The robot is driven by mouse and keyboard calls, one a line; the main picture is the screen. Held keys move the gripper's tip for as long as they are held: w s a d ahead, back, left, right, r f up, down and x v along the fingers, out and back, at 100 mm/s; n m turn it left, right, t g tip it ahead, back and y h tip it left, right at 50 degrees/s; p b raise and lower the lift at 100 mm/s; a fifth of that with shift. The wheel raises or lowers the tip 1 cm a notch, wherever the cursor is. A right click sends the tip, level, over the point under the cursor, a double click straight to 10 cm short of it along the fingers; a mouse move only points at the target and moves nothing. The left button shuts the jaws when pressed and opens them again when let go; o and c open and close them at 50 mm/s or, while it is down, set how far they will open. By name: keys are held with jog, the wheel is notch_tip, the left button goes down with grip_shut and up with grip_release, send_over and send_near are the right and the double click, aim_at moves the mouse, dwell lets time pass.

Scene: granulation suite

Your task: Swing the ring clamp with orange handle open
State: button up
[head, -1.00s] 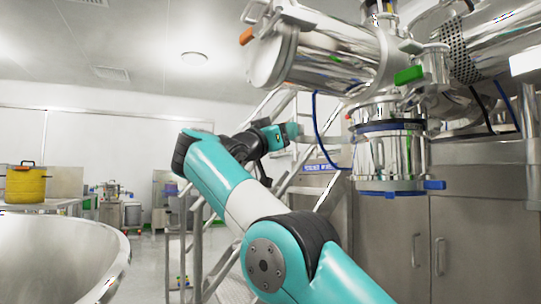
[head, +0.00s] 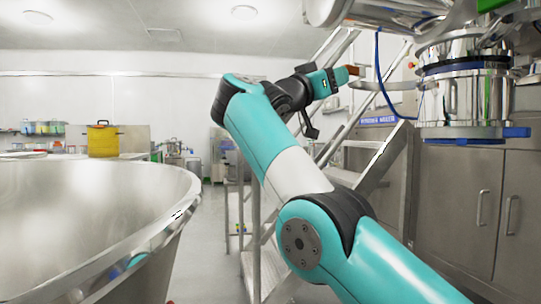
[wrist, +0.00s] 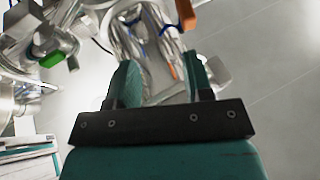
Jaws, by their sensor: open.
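In the head view my gripper (head: 334,80) is raised left of the steel machine. A small orange handle (head: 352,70) shows right at its fingertips, and a grey curved band (head: 390,86) runs from there to the right, toward the machine. I cannot tell whether they touch my fingers. In the wrist view my gripper (wrist: 165,85) is open, with its two teal fingers apart. An orange handle (wrist: 186,14) lies beyond the right finger. Steel parts show past the gap. How far the clamp is swung cannot be told.
A large steel bowl (head: 90,205) fills the left. A steel stair (head: 372,165) stands behind my arm. A steel vessel with a blue-handled clamp (head: 465,132) hangs at the right, above cabinets (head: 480,210). A green handle (wrist: 50,60) is at the left in the wrist view.

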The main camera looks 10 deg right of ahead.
jog(key=w+a+n+t+y, duration=0.5)
jog(key=w+n+t+y, duration=0.5)
jog(key=n+y, duration=0.1)
jog(key=s+a+f+n+g+y, duration=0.2)
jog(key=a+f+n+y, duration=0.1)
jog(key=f+y, duration=0.3)
jog(key=s+a+f+n+g+y, duration=0.2)
jog(key=a+f+n+y, duration=0.15)
jog(key=f, duration=0.45)
jog(key=s+f+n+g+y, duration=0.15)
jog(key=s+f+g, duration=0.35)
jog(key=s+f, duration=0.6)
jog(key=s+f+n+g+y, duration=0.15)
jog(key=s+f+g, duration=0.35)
jog(key=s, duration=1)
jog(key=s+f+g+y, duration=0.2)
jog(key=s+f+g, duration=0.2)
jog(key=s+f, duration=0.8)
notch_tip(320, 180, up, 36)
jog(key=s+a+p, duration=0.1)
jog(key=s+p, duration=0.1)
jog(key=p, duration=3.1)
jog(key=shift+s+p, duration=0.2)
jog(key=shift+p, duration=0.1)
jog(key=shift+d+f, duration=0.1)
jog(key=shift+f, duration=0.05)
